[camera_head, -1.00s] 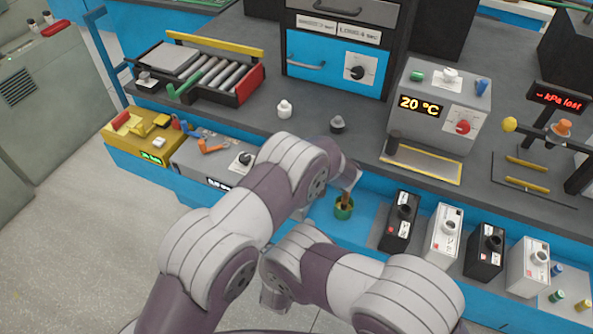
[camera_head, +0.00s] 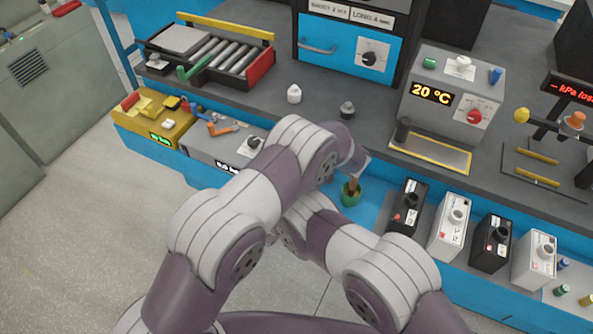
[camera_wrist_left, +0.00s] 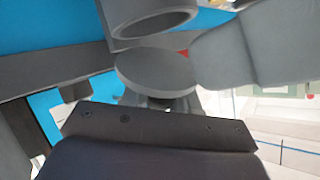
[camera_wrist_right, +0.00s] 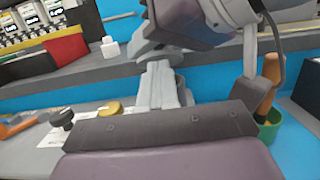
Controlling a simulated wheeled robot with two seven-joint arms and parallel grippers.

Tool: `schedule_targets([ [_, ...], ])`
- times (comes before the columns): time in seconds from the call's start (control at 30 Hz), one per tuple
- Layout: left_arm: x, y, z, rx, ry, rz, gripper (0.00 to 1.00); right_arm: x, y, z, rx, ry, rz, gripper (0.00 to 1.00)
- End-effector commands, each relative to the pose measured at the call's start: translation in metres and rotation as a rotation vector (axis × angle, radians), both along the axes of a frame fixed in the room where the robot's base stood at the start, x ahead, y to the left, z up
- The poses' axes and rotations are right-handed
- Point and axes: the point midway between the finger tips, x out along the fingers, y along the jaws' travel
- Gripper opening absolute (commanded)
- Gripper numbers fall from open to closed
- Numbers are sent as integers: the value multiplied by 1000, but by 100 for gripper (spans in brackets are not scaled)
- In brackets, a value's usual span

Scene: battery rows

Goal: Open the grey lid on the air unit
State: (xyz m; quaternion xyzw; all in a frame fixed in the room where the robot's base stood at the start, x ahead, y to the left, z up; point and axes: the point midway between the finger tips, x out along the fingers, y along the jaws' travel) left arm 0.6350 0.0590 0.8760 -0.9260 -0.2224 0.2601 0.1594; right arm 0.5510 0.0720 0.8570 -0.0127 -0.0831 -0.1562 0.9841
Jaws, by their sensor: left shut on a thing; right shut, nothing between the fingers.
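A flat grey disc (camera_wrist_left: 155,72), which looks like the grey lid, sits tilted below a round grey mouth (camera_wrist_left: 150,18) in the left wrist view. My left gripper (camera_wrist_left: 172,102) is shut at the disc's near edge; its fingers are partly hidden. The grey unit (camera_head: 210,148) with an orange lever and black dial may be the air unit; my arm hides part of it in the head view. My right gripper (camera_wrist_right: 160,82) is shut and empty, near a gold cap (camera_wrist_right: 110,108) and black knob (camera_wrist_right: 62,118). Both grippers are hidden by my arms in the head view.
Several battery-like boxes (camera_head: 452,225) line the right front. A yellow unit (camera_head: 155,120) stands left. A white knobbed piece (camera_head: 294,94) and a dark one (camera_head: 347,110) stand on the bench.

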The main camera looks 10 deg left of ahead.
Motion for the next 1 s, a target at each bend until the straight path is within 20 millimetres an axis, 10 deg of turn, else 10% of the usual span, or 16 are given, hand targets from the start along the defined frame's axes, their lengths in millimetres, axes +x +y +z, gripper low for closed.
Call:
schedule_targets([
  [0.83,-2,1,-3,3,6,3,0,16,-5,16,3,-5,-2,0],
  [0.87,-2,1,-3,4,7,3,39,16,-5,16,4,-5,-2,0],
  [0.9,-2,2,-3,4,7,3,52,16,-5,16,4,-5,-2,0],
  [1.0,-2,2,-4,3,9,4,54,16,-5,16,4,-5,-2,0],
])
